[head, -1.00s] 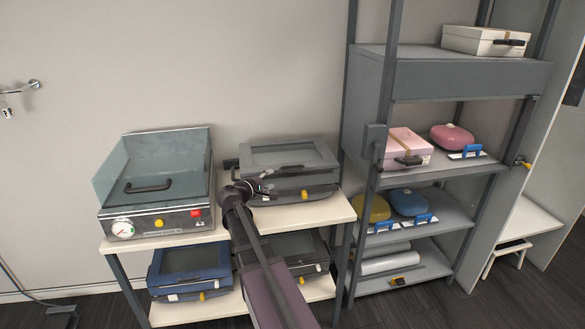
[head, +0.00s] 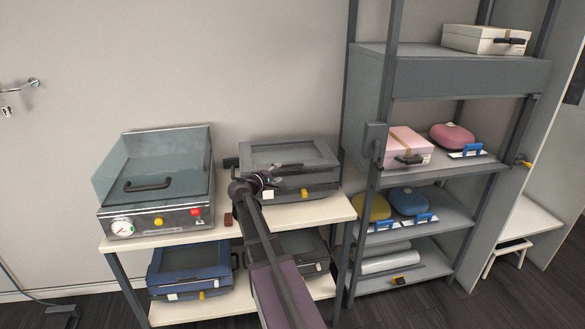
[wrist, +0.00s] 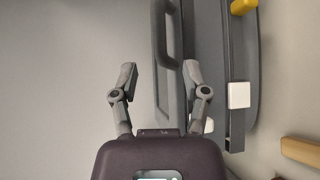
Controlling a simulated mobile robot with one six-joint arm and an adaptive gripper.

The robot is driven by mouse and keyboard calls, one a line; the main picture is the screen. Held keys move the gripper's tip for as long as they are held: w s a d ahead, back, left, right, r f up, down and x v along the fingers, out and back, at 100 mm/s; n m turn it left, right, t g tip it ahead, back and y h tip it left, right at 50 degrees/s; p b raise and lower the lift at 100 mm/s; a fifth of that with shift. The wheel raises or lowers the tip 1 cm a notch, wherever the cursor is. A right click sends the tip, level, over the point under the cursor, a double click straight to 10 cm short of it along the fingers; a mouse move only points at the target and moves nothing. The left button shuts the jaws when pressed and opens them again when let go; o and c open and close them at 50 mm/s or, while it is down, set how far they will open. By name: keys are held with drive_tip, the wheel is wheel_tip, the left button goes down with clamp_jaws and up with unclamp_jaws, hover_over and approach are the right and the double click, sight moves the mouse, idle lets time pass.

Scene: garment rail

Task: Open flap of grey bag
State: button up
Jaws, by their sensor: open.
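The grey bag (head: 315,178) lies on the upper board of the table, its paler flap panel (head: 285,153) on top and closed. A yellow knob (head: 304,193) and a white square (head: 268,195) show on its front. In the wrist view the bag (wrist: 212,40) fills the right side, with a dark grey handle (wrist: 175,35) along its edge. My gripper (wrist: 160,73) is open and empty, its fingers spread on either side of the handle's near end. In the head view my gripper (head: 268,181) is at the bag's front left; my arm hides part of this edge.
A glass-lidded appliance (head: 155,185) stands left on the same board. A small brown block (head: 228,218) lies between them. A blue bag (head: 190,265) and another dark bag (head: 310,250) are below. A grey shelf rack (head: 455,77) stands close on the right.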

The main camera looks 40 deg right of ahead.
sight(290, 167)
drive_tip(key=b+x, duration=0.1)
drive_tip(key=x, duration=0.8)
drive_tip(key=shift+w+d, duration=0.1)
drive_tip(key=shift+d, duration=0.15)
clamp_jaws()
